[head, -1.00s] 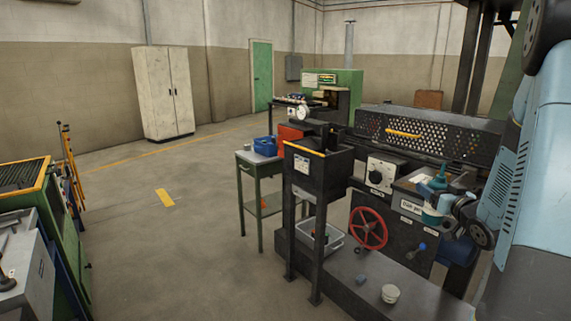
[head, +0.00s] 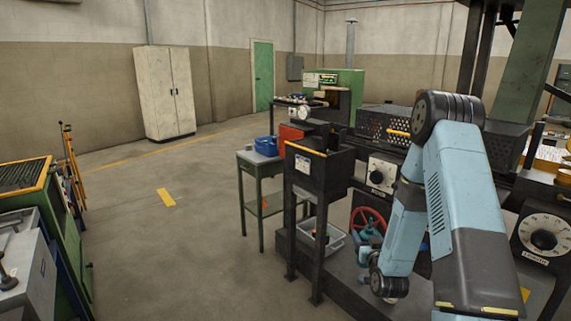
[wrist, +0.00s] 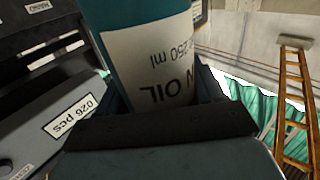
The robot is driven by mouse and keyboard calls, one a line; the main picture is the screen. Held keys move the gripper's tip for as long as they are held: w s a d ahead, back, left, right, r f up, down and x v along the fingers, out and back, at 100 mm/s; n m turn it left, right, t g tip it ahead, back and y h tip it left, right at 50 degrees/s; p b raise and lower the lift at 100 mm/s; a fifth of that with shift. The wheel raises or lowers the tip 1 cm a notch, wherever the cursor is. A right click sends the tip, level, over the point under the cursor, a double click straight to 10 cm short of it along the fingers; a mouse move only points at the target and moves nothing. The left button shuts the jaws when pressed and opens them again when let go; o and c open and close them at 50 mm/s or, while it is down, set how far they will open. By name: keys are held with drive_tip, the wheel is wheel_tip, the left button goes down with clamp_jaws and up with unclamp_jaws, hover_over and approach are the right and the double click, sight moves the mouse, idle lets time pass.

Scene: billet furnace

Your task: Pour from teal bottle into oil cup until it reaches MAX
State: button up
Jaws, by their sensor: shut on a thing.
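The teal bottle (wrist: 148,18) fills the top middle of the wrist view. Its pale label, upside down there, reads OIL and 250 ml. My gripper (wrist: 160,100) is shut on the bottle, with a dark finger part on each side of it. The bottle's neck and mouth are out of the wrist view.
A red handwheel (head: 367,218) shows partly behind my arm. A dark hopper stand (head: 318,175) and a green side table (head: 258,172) with a blue bin (head: 266,146) stand to its left. A dial panel (head: 543,240) is at right. The floor at left centre is clear.

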drive_tip(key=w+a+f, duration=0.1)
drive_tip(key=a+f, duration=0.2)
drive_tip(key=f, duration=0.2)
drive_tip(key=shift+w+a+h, duration=0.2)
drive_tip(key=shift+a+h, duration=0.1)
drive_tip(key=shift+a, duration=0.1)
drive_tip(key=shift+f, duration=0.25)
drive_tip(key=shift+w+d+r, duration=0.1)
drive_tip(key=shift+r, duration=0.25)
